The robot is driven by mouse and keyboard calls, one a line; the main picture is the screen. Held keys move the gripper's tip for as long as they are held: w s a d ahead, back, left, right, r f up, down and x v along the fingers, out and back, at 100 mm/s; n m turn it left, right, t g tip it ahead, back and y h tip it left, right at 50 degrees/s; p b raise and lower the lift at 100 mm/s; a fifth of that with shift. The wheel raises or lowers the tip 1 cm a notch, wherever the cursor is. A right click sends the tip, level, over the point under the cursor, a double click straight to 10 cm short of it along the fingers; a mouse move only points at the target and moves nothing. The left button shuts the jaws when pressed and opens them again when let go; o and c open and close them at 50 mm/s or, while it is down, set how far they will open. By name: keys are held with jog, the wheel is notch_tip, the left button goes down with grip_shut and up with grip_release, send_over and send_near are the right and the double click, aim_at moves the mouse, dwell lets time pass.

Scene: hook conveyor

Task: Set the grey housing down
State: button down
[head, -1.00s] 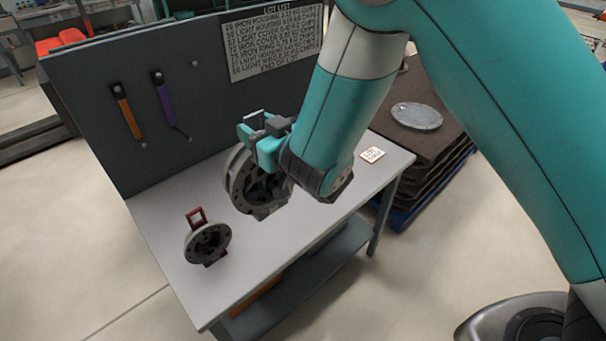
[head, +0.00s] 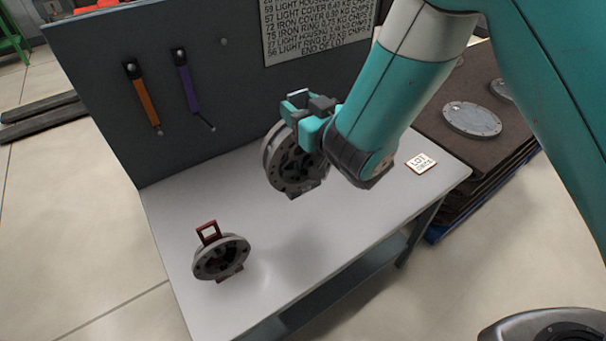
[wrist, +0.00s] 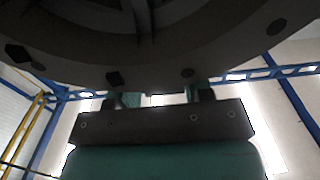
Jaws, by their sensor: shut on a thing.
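My gripper (head: 308,112) is shut on the grey housing (head: 283,165), a round ring-like part with a dark spoked inside. The housing is held upright on edge above the grey-white bench top (head: 330,225). Its lower edge appears to be just over the surface; I cannot tell whether it touches. In the wrist view the housing's dark underside with bolt holes (wrist: 170,45) fills the top of the picture, and the jaw tips are partly hidden behind it.
A similar grey round part (head: 234,262) with a dark red bracket (head: 208,232) rests at the bench's left end. A lot card (head: 421,162) lies at the right. A back panel (head: 95,90) holds tools. A brown stack (head: 440,125) carries flat discs. The front middle is clear.

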aim_at(298, 163)
notch_tip(298, 163, down, 15)
jog(key=b, duration=1.3)
jog(key=shift+f, duration=0.2)
jog(key=shift+r, duration=0.2)
jog(key=shift+f, duration=0.15)
jog(key=c, duration=0.5)
grip_release()
jog(key=shift+f, duration=0.1)
